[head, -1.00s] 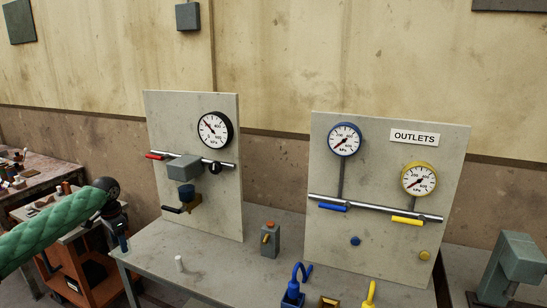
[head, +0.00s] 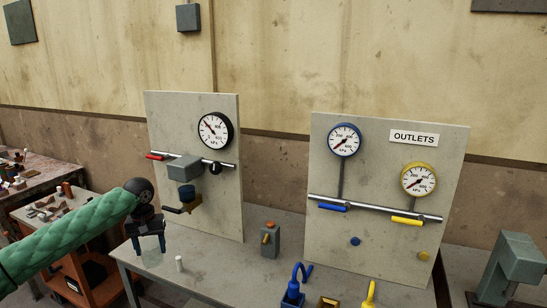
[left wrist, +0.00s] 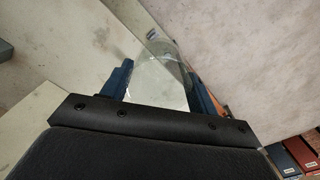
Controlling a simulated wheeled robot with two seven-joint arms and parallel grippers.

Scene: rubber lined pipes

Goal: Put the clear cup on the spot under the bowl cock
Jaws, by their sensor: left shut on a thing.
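My left gripper (head: 150,240) points down at the left end of the grey table and is shut on the clear cup (head: 152,256). In the left wrist view the cup (left wrist: 158,80) sits between the two blue fingers. I cannot tell whether its base touches the tabletop. My right gripper is not in view.
A grey block with an orange top (head: 270,240) stands further right on the table (head: 222,269). The left panel (head: 222,195) rises behind. The tabletop between cylinder and block is clear.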

